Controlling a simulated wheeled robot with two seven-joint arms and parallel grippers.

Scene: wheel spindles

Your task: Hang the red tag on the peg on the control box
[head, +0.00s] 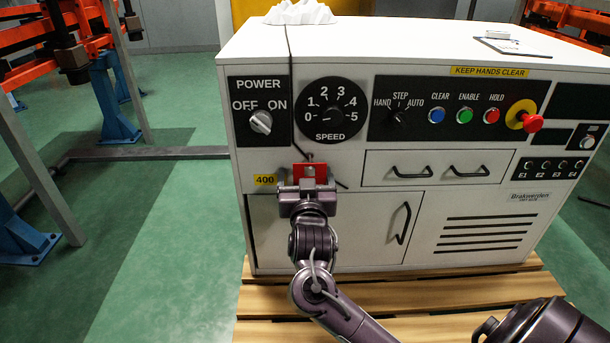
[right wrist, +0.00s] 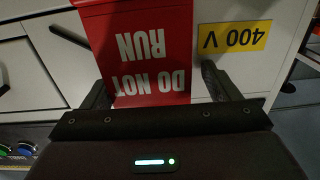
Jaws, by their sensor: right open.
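The red tag (head: 311,170), lettered DO NOT RUN, is at the front of the white control box (head: 330,225), below the speed dial. In the right wrist view the tag (right wrist: 150,50) appears upside down and fills the upper middle. My right gripper (head: 307,187) is open in front of the box. Its fingers (right wrist: 160,85) stand either side of the tag, with a clear gap on the right side and little on the left. A small dark piece shows just above the tag; I cannot tell whether the tag hangs on the peg there. My left gripper is out of view.
A dark cord (head: 289,60) runs down the box front above the tag. A yellow 400 V label (head: 265,180) is left of it. The box stands on a wooden pallet (head: 420,291).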

